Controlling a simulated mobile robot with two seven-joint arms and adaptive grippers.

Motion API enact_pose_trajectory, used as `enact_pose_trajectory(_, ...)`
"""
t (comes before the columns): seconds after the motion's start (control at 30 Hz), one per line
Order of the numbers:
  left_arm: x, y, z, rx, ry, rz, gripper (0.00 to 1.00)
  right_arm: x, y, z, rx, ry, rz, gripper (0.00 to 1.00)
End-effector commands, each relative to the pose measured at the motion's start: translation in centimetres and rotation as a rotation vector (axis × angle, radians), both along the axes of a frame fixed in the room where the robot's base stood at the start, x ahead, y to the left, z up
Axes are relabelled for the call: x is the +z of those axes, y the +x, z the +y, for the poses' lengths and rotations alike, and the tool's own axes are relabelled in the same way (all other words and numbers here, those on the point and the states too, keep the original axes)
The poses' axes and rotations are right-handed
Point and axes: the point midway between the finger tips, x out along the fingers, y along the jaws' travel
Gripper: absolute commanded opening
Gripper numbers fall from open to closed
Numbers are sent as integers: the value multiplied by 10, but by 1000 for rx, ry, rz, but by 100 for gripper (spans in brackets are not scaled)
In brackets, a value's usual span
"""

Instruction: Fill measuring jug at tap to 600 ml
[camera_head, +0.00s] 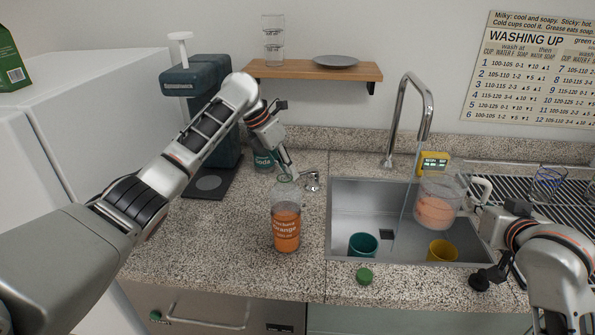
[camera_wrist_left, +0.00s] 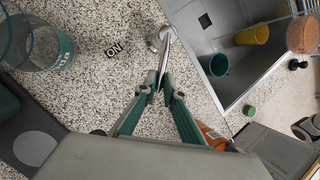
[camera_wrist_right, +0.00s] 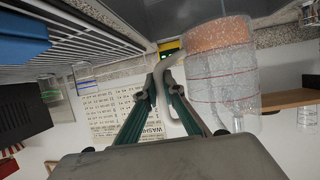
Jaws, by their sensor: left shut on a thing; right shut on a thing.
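The clear measuring jug (camera_head: 437,201) is held over the right part of the sink, below the chrome tap spout (camera_head: 424,132). It holds orange liquid in its lower part; its scale is unreadable. A faint pale streak, possibly water, runs down beside its left side. My right gripper (camera_wrist_right: 160,85) is shut on the jug's white handle (camera_head: 481,189); the jug (camera_wrist_right: 222,75) also shows in the right wrist view. My left gripper (camera_wrist_left: 161,88) is shut on the small chrome tap lever (camera_wrist_left: 164,50), left of the sink; an "ON" label lies beside it.
An orange bottle (camera_head: 286,228) stands close in front of my left gripper. The sink (camera_head: 345,215) holds a teal cup (camera_head: 363,245) and a yellow cup (camera_head: 441,251). A green cap (camera_head: 364,276) lies on the front counter. A yellow display (camera_head: 433,162) stands behind the jug.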

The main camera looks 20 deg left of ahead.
Motion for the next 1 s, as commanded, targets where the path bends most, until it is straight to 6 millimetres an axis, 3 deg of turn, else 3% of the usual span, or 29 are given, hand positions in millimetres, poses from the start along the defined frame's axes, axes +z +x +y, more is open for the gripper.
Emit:
enact_pose_trajectory(0.2, 0, 0, 0, 1, -1, 0, 0, 1, 0, 0, 0, 2, -3, 0)
enact_pose_trajectory(0.23, 0, 0, 0, 1, -1, 0, 14, 1, 0, 0, 0, 2, -3, 0)
enact_pose_trajectory(0.3, 0, 0, 0, 1, -1, 0, 26, 1, 0, 0, 0, 2, -3, 0)
enact_pose_trajectory(0.73, 7, -1, 3, 1, 0, -2, 26, 1, 0, 0, 0, 2, -3, 0)
enact_pose_trajectory(1.0, 51, -10, 21, 2, 1, -4, 26, 2, 0, 0, 0, 2, -3, 0)
